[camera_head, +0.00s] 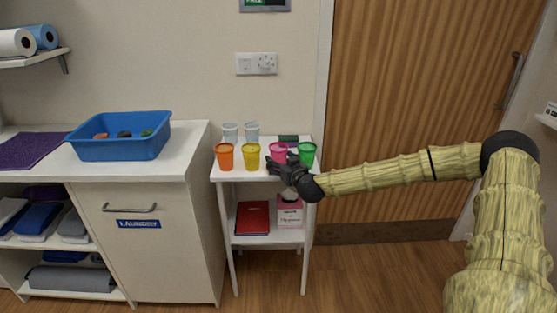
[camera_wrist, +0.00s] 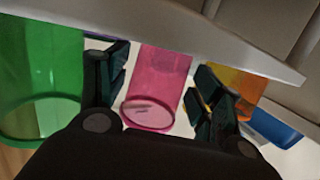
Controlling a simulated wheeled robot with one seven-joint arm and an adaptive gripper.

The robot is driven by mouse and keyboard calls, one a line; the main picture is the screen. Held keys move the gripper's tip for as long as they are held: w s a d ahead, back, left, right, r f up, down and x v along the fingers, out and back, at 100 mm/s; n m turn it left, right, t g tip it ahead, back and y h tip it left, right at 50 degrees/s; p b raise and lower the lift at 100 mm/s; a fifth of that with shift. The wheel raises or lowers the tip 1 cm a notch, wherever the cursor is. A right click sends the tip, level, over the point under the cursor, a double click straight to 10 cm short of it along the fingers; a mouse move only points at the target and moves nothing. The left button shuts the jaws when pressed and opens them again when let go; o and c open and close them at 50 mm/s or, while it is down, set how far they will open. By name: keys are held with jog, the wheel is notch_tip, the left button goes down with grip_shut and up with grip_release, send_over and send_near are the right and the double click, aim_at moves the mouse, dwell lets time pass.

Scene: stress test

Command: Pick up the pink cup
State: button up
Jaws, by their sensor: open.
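The pink cup (camera_head: 279,150) stands upright on the small white side table (camera_head: 226,175), between the yellow cup (camera_head: 251,157) and the green cup (camera_head: 307,153). My gripper (camera_head: 278,165) is in front of it and covers its lower part in the head view. In the wrist view the pink cup (camera_wrist: 158,85) shows between the two dark fingers of my gripper (camera_wrist: 160,80), which are open. One finger is on each side of it, and I cannot tell whether either touches. The green cup (camera_wrist: 40,75) is beside one finger, on the left of the wrist view.
An orange cup (camera_head: 224,156) stands at the table's left, with two clear cups (camera_head: 230,132) behind. A dark item (camera_head: 289,139) lies at the back. The lower shelf holds a red book (camera_head: 252,217) and a pink-white box (camera_head: 289,214). A counter with a blue bin (camera_head: 120,148) is left.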

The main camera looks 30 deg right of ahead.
jog(key=shift+x, duration=1)
jog(key=shift+c, duration=0.5)
jog(key=c, duration=0.4)
jog(key=shift+r, duration=0.2)
